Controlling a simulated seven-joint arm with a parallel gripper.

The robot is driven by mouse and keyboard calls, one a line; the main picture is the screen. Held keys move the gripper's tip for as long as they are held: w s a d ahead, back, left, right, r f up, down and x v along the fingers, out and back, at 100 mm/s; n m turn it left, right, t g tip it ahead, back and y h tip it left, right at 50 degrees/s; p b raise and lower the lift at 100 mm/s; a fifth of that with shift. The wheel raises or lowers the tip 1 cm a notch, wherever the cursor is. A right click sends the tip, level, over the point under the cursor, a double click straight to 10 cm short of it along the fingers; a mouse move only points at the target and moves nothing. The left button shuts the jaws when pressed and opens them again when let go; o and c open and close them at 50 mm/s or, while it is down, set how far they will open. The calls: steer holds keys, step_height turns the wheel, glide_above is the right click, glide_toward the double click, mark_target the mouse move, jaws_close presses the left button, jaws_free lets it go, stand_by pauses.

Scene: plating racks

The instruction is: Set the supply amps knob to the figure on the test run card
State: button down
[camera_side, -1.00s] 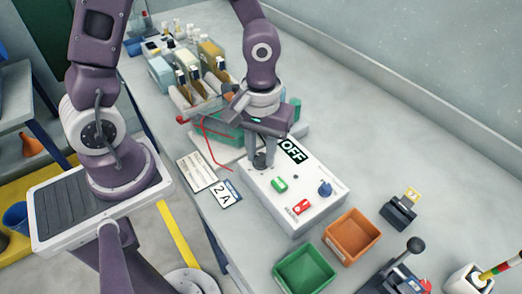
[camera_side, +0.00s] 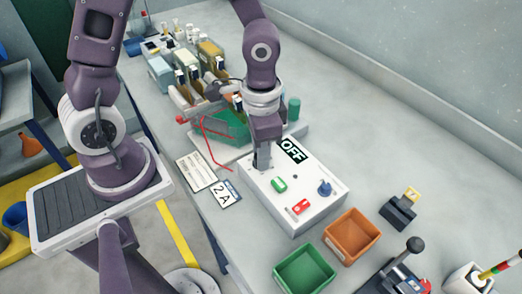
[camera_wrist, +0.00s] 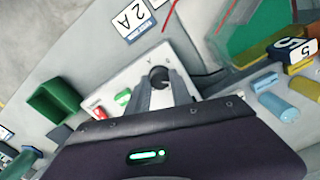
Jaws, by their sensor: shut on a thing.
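My gripper (camera_side: 262,163) points down at the box's far left corner. In the wrist view its fingers (camera_wrist: 166,88) are shut on the dark round amps knob (camera_wrist: 158,74). The fingers hide the knob in the side view, and I cannot read its pointer or scale.
The box also has a green switch (camera_side: 279,184), a red switch (camera_side: 301,207) and a blue knob (camera_side: 325,188). A text card (camera_side: 197,171) lies beside the "2 A" card. Green (camera_side: 305,283) and orange (camera_side: 335,250) bins stand in front. A red wire (camera_side: 207,146) runs behind.

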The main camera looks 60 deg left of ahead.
steer(key=m, duration=0.5)
steer(key=shift+m, duration=0.3)
steer(key=m, duration=0.4)
steer(key=shift+d+m, duration=0.1)
steer(key=shift+m, duration=0.3)
steer(key=c, duration=1.1)
jaws_free()
steer(key=shift+c, duration=0.2)
step_height(320, 180, up, 7)
steer(key=shift+r, duration=0.1)
